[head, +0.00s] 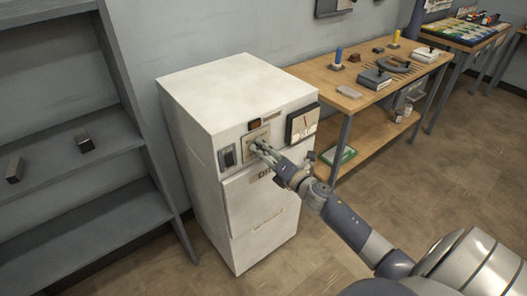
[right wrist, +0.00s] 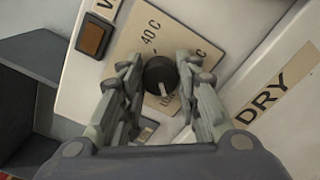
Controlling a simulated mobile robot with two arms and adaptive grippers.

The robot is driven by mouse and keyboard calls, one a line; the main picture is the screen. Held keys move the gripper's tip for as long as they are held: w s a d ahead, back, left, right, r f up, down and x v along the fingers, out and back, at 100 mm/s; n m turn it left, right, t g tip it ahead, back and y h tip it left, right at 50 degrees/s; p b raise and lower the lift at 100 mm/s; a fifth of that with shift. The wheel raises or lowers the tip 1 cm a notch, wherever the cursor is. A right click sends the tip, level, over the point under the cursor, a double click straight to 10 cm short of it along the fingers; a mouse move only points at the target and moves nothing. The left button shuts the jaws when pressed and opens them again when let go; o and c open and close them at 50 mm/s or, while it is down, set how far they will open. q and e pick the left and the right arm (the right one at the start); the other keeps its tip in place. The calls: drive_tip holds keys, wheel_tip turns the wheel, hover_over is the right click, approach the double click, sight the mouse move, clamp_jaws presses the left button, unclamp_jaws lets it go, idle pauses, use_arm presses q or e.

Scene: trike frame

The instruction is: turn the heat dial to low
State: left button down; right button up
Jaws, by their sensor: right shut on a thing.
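The heat dial (right wrist: 160,75) is a round black knob with a pale pointer line. It sits on a beige plate (right wrist: 140,38) marked 40 C at the upper left, on the front of a white cabinet (head: 228,92). The pointer faces down in the right wrist view, toward a label that the knob and fingers partly hide. My right gripper (right wrist: 162,78) has one finger on each side of the dial and is shut on it; it also shows at the plate in the head view (head: 259,147). My left gripper is not in view.
An amber switch (right wrist: 92,38) sits beside the plate. A dark switch (head: 227,156) and a gauge (head: 303,122) flank it on the cabinet. A DRY label (right wrist: 265,97) is below. Grey shelves (head: 75,145) stand left, a wooden workbench (head: 345,100) right. Floor in front is clear.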

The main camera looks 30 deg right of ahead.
drive_tip(key=o, duration=1.1)
drive_tip(key=shift+s, duration=0.1)
drive_tip(key=s, duration=0.8)
drive_tip(key=s+d, duration=0.1)
drive_tip(key=s, duration=0.2)
drive_tip(key=shift+s, duration=0.4)
